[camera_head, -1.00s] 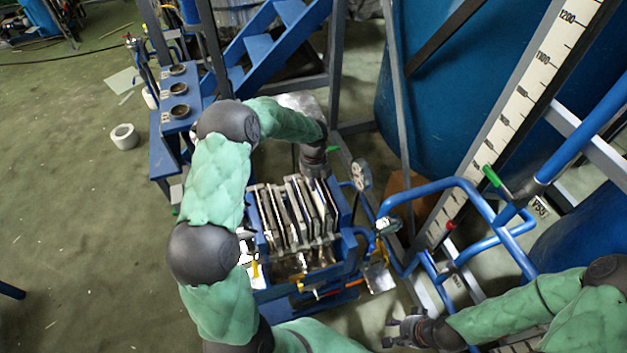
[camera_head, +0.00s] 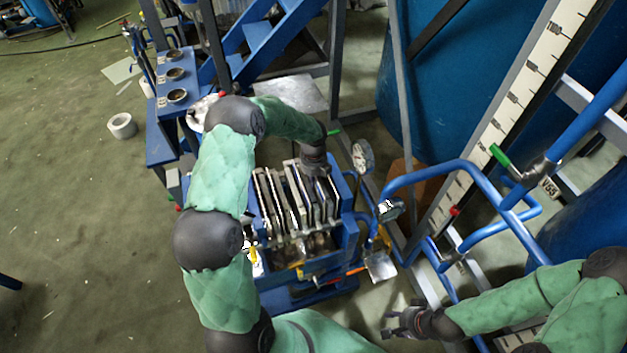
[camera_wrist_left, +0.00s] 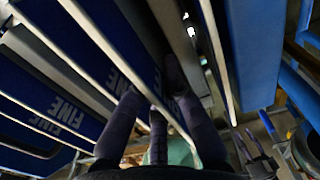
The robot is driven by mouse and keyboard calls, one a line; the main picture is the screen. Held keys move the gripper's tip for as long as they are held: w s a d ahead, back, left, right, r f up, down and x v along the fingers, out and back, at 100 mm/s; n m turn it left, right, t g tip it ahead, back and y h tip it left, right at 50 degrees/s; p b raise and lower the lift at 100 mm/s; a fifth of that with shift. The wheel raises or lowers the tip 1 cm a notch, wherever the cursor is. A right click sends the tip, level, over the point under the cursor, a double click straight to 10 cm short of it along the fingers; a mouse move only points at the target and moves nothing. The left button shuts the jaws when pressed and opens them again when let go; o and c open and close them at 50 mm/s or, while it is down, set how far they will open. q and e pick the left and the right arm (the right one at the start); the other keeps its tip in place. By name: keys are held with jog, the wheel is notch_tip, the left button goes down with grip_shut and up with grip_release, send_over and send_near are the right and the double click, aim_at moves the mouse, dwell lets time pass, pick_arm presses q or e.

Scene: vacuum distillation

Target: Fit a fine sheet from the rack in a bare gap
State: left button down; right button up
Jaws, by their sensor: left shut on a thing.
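The blue rack (camera_head: 349,228) holds several thin upright sheets (camera_head: 283,200) side by side. My left gripper (camera_head: 318,174) is down at the far right end of the row, over the sheet tops. In the left wrist view, its dark fingers (camera_wrist_left: 155,115) straddle the pale edge of a blue sheet (camera_wrist_left: 118,70) marked FINE and are shut on it. More blue sheets marked FINE (camera_wrist_left: 65,112) stand to the left. The gripped sheet's lower part is hidden. My right gripper (camera_head: 396,325) is open and empty, low and right of the rack.
A gauge (camera_head: 362,156) and blue pipes (camera_head: 450,168) stand close to the rack's right. Blue stairs (camera_head: 240,50) and a grey plate (camera_head: 290,93) are behind. A blue stand with cups (camera_head: 176,96) is at the back left. The floor at left is mostly clear.

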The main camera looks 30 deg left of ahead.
pick_arm(q)
jog(key=shift+s+d+f, duration=0.25)
jog(key=shift+s+f, duration=0.15)
jog(key=shift+f, duration=0.3)
jog(key=c, duration=1.3)
grip_release()
jog(key=shift+f, duration=0.1)
jog(key=shift+a+f, duration=0.1)
jog(key=shift+f, duration=0.05)
jog(key=r, duration=0.9)
jog(key=w+r, duration=0.1)
jog(key=r, duration=0.3)
jog(key=shift+a+r, duration=0.25)
